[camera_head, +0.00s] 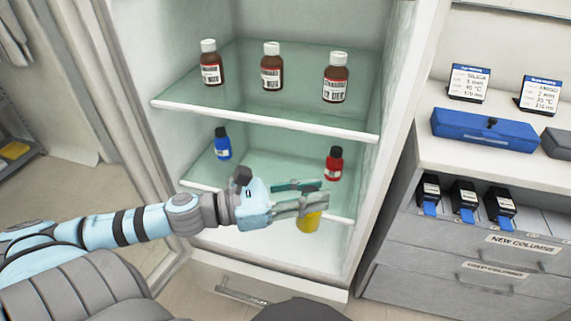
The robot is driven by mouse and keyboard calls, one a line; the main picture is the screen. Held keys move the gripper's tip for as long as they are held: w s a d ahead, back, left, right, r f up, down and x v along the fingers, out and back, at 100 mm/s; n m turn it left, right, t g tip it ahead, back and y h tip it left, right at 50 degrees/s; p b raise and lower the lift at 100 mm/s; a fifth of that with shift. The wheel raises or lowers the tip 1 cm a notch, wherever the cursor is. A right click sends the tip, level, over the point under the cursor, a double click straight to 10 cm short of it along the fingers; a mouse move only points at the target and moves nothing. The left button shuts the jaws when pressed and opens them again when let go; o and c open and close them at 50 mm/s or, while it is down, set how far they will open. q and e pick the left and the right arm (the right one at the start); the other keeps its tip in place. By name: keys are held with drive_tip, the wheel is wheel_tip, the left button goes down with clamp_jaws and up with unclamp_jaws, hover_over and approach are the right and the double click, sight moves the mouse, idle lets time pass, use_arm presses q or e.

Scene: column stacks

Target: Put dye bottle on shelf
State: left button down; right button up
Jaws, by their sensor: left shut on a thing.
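My left gripper (300,196) reaches in from the left and is shut on a yellow bottle (309,222). The gripper fingers hide the bottle's upper part. It is held in front of the lower glass shelf (270,180), near that shelf's white front edge. On this shelf a blue bottle with a black cap (223,146) stands at the left. A red bottle with a black cap (334,165) stands at the right, behind the gripper. The middle of the shelf between them is bare. My right gripper is not in view.
The cabinet's right wall (385,150) is beside the red bottle. A counter at right holds a blue case (484,131), above an open drawer with black-and-blue items (465,197).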

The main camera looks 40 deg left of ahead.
use_arm(q)
drive_tip(key=a+f+n+t+y, duration=0.2)
drive_tip(key=a+f+n+y, duration=0.1)
drive_tip(key=a+n+y, duration=0.45)
drive_tip(key=a+f+n+t+y, duration=0.2)
drive_tip(key=a+f+n+y, duration=0.15)
drive_tip(key=a+y, duration=0.55)
drive_tip(key=w+a+f+b, duration=0.1)
drive_tip(key=w+a+b, duration=0.1)
drive_tip(key=w, duration=0.6)
drive_tip(key=w+a+f+n+y+b, duration=0.1)
drive_tip(key=w+a+f+b, duration=0.1)
drive_tip(key=w, duration=0.7)
drive_tip(key=shift+w+a+b, duration=0.25)
drive_tip(key=shift+a+b, duration=0.55)
drive_tip(key=shift+b, duration=0.45)
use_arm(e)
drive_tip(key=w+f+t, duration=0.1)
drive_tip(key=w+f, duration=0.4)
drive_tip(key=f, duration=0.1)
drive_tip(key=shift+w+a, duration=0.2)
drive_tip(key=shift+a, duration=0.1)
use_arm(q)
drive_tip(key=c, duration=1.6)
unclamp_jaws()
drive_tip(key=shift+f, duration=0.1)
drive_tip(key=shift+c, duration=0.2)
drive_tip(key=o, duration=0.3)
